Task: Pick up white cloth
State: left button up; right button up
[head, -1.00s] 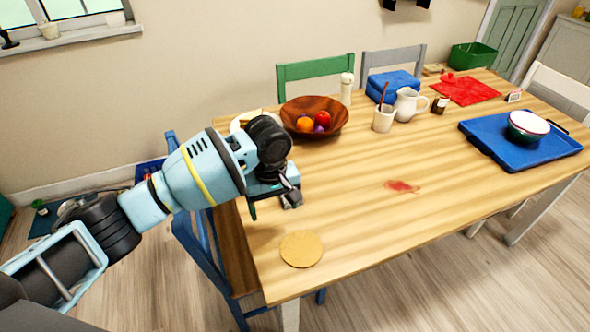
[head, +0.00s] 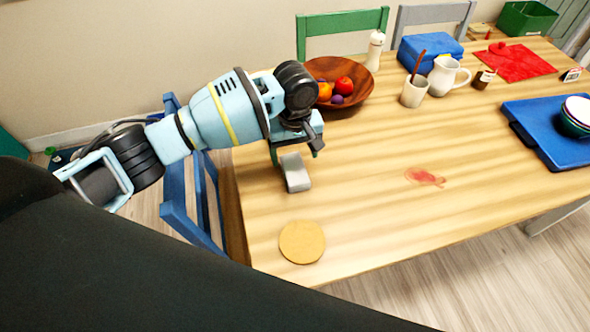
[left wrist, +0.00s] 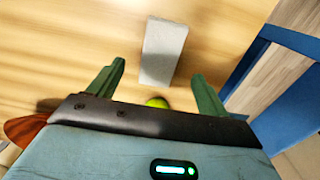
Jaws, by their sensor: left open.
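The white cloth (head: 297,176) looks like a small folded grey-white block on the wooden table, near its left edge. It also shows in the left wrist view (left wrist: 163,50), beyond the fingertips and roughly centred between them. My left gripper (head: 295,153) is above the table at the cloth's far end in the head view and hides part of it. In the left wrist view its two green fingers (left wrist: 160,72) are spread apart with nothing held between them. I cannot tell the exact height gap to the cloth. My right gripper is not in view.
A wooden fruit bowl (head: 355,100) stands just behind my left gripper. A round cork mat (head: 302,242) lies in front of the cloth. A red stain (head: 424,177) is to the right. A blue chair (head: 190,215) stands at the left table edge. A blue tray (head: 545,140) lies far right.

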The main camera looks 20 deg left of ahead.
aim_at(295, 168)
pick_arm(q)
jog(key=shift+w+f, duration=0.1)
jog(key=shift+f, duration=0.1)
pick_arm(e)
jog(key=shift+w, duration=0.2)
pick_arm(q)
notch_tip(295, 168, down, 5)
jog(key=shift+r+b, duration=0.1)
jog(key=shift+b, duration=0.25)
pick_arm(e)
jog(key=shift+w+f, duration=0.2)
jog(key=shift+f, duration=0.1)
pick_arm(q)
jog(key=c, duration=1.1)
jog(key=shift+o, duration=0.2)
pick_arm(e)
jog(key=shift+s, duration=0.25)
